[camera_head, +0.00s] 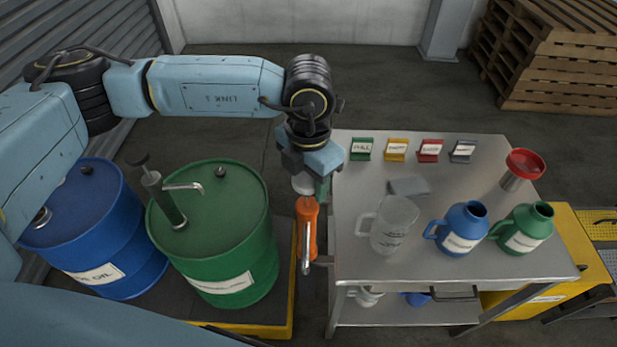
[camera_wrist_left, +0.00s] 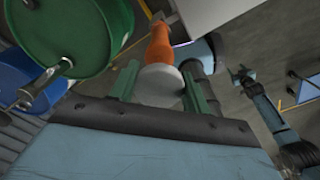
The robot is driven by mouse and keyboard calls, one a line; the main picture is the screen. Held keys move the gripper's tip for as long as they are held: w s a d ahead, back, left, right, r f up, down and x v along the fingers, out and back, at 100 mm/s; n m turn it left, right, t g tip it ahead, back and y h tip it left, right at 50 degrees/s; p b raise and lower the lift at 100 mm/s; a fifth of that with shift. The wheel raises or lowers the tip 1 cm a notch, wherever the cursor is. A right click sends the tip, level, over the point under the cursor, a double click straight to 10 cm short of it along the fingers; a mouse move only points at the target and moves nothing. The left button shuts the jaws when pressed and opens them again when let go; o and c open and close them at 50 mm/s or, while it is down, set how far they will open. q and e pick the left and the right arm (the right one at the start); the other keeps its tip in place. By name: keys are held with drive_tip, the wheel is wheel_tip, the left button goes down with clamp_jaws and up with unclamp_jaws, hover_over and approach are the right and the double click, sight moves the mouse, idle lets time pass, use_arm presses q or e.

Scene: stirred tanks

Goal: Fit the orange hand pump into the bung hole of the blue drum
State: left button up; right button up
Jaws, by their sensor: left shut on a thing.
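My left gripper (camera_head: 310,186) is shut on the orange hand pump (camera_head: 306,222) and holds it in the air between the green drum and the steel cart. The pump hangs below the gripper, its metal spout pointing down. In the left wrist view the pump (camera_wrist_left: 158,45) sits beyond its pale round top, between the green fingers (camera_wrist_left: 158,88). The blue drum (camera_head: 112,266) stands at the far left, partly behind my left arm. A dark cap (camera_head: 86,170) and a metal fitting (camera_head: 42,217) show on its top; its bung hole is not clear. My right gripper (camera_wrist_left: 242,74) shows small in the wrist view.
The green drum (camera_head: 232,250), with a grey pump (camera_head: 163,200) in it, stands between blue drum and held pump. The steel cart (camera_head: 350,255) carries a clear jug (camera_head: 393,228), blue and green jugs, a red funnel (camera_head: 524,163) and small labelled stands. Pallets (camera_head: 560,55) stand at the back right.

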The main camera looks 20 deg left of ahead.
use_arm(q)
drive_tip(key=shift+r, duration=0.45)
drive_tip(key=shift+r+p, duration=0.35)
drive_tip(key=shift+r, duration=0.8)
